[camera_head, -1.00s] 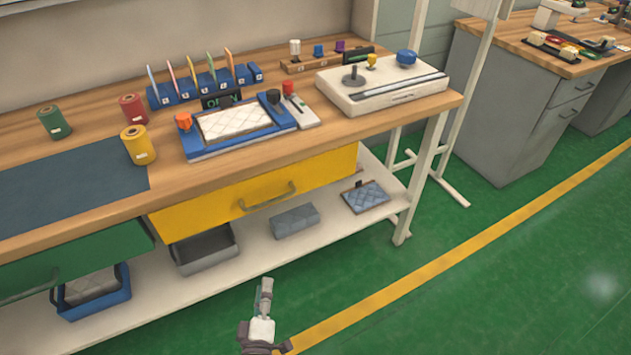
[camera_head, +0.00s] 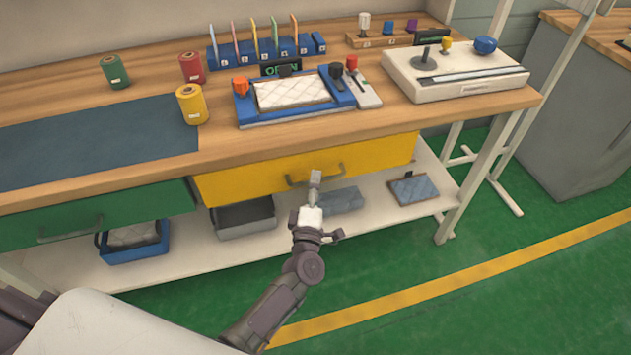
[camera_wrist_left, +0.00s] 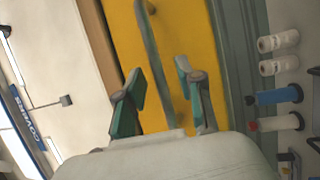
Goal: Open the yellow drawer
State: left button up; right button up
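The yellow drawer (camera_head: 245,183) sits under the workbench top in the head view and looks closed. Its grey bar handle (camera_head: 298,183) is on the middle of the front. My left gripper (camera_head: 316,177) is right at the handle, overlapping it in the head view. In the left wrist view my left gripper (camera_wrist_left: 162,82) is open, with one finger on each side of the handle (camera_wrist_left: 153,45) and the yellow drawer front (camera_wrist_left: 190,25) behind. Whether a finger touches the handle I cannot tell. My right gripper is not in view.
A green drawer (camera_head: 100,212) is left of the yellow one. Below, a white shelf (camera_head: 180,270) holds a grey bin (camera_head: 245,218), a blue bin (camera_head: 135,242) and grey pads. The benchtop holds spools, a blue fixture and a white device. Green floor in front is clear.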

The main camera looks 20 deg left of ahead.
pick_arm(q)
jog(key=shift+w+a+r, duration=0.1)
jog(key=shift+w+a, duration=0.05)
jog(key=shift+w, duration=0.45)
grip_shut()
